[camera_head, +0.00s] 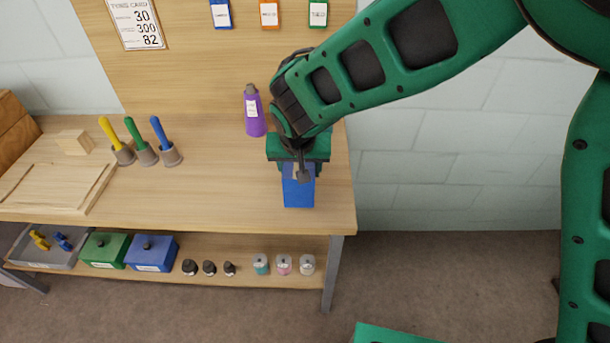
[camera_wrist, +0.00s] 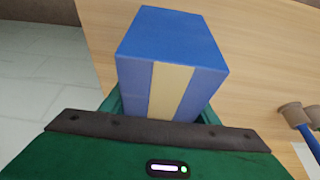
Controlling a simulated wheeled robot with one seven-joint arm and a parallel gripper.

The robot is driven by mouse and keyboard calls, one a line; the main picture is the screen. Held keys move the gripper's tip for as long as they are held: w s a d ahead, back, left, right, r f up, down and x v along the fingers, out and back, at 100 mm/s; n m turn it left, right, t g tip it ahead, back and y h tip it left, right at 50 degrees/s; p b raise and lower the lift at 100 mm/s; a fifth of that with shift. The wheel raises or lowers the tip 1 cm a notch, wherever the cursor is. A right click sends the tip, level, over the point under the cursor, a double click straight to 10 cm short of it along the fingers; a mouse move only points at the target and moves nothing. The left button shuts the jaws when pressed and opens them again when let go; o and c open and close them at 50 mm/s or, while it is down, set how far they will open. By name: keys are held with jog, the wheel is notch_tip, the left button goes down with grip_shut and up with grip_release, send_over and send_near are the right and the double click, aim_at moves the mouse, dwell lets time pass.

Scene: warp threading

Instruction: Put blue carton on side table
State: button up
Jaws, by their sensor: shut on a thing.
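The blue carton (camera_head: 299,192) is a box with a pale stripe, at the right end of the wooden workbench (camera_head: 225,205). My gripper (camera_head: 298,170) reaches down over it and is shut on it. In the wrist view the blue carton (camera_wrist: 172,62) fills the space between the jaws, with its pale stripe facing the wrist. I cannot tell whether its base touches the benchtop. No separate side table shows clearly in either view.
A purple bottle (camera_head: 254,112) stands behind the gripper. The lower shelf holds a green box (camera_head: 104,250), a blue box (camera_head: 151,253) and small jars. Floor is open to the right.

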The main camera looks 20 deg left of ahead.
jog(key=shift+f, duration=1.85)
jog(key=o, duration=1.3)
jog(key=shift+f, duration=0.15)
jog(key=v, duration=1.2)
jog(key=shift+s, duration=0.15)
jog(key=shift+d, duration=0.15)
